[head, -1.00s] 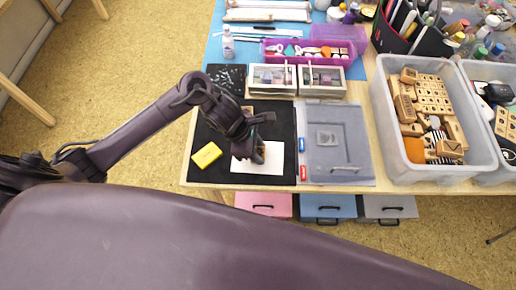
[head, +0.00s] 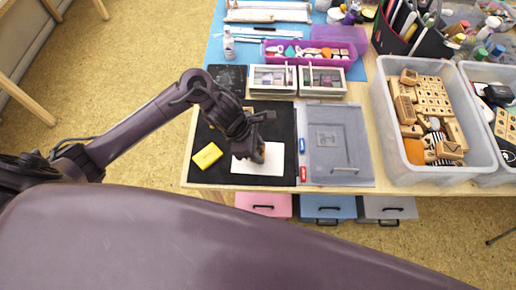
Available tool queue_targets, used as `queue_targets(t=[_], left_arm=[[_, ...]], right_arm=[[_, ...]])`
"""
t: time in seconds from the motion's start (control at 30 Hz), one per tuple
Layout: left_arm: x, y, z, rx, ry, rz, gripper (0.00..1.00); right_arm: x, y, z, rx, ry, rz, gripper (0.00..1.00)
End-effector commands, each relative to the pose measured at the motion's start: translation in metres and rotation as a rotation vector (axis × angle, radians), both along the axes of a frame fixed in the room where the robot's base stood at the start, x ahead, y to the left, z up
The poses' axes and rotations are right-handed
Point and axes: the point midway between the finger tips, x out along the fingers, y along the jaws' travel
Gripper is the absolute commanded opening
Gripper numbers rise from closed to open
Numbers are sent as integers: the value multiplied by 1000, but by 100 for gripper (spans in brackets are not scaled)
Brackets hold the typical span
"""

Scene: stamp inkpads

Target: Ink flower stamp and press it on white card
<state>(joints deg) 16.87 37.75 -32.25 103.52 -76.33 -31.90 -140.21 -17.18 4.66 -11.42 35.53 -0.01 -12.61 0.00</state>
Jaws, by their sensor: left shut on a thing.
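My left gripper (head: 258,150) hangs over the white card (head: 269,168) and is shut on a small wooden piece, likely the flower stamp (head: 260,156). Its flower face is not visible. The stamp is over the upper left part of the card; I cannot tell whether it touches. The card lies on the black mat (head: 224,180). Two inkpads in clear-lidded cases, a left one (head: 272,90) and a right one (head: 322,92), stand behind the mat. My right gripper is not in view.
A yellow block (head: 207,155) lies left of the card. A grey tray (head: 345,130) is right of the mat. A clear bin (head: 483,158) of wooden stamps stands further right. A purple box (head: 355,68) and a white bottle (head: 228,42) stand at the back.

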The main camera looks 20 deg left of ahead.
Motion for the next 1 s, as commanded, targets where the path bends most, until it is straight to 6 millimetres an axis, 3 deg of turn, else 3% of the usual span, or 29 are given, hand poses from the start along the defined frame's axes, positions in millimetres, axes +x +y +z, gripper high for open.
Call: queue_targets(t=[0.37, 1.0], left_arm=[[1, 0, 5, -1, -3, 0, 21], [1, 0, 55, -1, -3, -1, 21]], right_arm=[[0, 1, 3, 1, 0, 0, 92], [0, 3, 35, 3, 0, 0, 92]])
